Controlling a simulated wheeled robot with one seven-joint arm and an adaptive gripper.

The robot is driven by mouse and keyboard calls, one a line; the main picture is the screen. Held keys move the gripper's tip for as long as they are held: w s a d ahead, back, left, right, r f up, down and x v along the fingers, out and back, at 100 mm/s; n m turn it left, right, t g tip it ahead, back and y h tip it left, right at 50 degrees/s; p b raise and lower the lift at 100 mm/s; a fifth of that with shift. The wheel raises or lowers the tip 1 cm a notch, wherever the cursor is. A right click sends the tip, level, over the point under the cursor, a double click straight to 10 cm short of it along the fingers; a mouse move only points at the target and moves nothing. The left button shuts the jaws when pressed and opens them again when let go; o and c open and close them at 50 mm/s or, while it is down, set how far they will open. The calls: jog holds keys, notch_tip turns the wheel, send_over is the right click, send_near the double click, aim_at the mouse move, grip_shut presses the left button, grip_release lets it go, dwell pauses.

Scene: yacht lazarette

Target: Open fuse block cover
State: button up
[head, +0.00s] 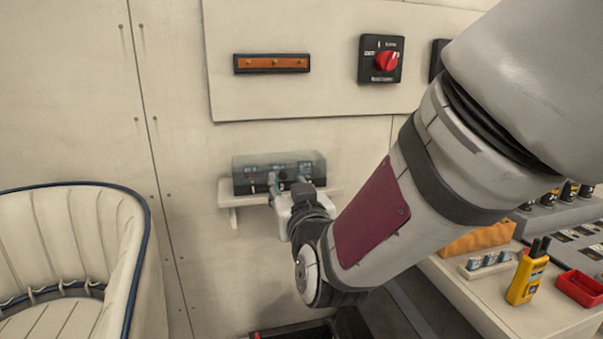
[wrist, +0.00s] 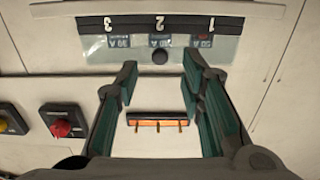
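The fuse block (head: 243,186) sits on a small white wall shelf (head: 231,198), under a clear cover (head: 262,160) that appears shut. In the wrist view the picture is upside down; the black block face (wrist: 182,23) bears the numbers 3, 2 and 1. Fuse labels show through the clear cover (wrist: 103,54), which has a small black knob (wrist: 159,57) near its edge. My gripper (head: 275,182) is in front of the block. In the wrist view my gripper (wrist: 159,76) is open, its fingertips either side of the knob with nothing between them. Contact cannot be told.
A wall panel above carries an orange busbar (head: 271,63) and a red rotary switch (head: 387,61). A cream seat (head: 75,240) stands at left.

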aim_at(283, 175)
jog(key=shift+x, duration=2.3)
jog(key=shift+r, duration=0.1)
grip_shut()
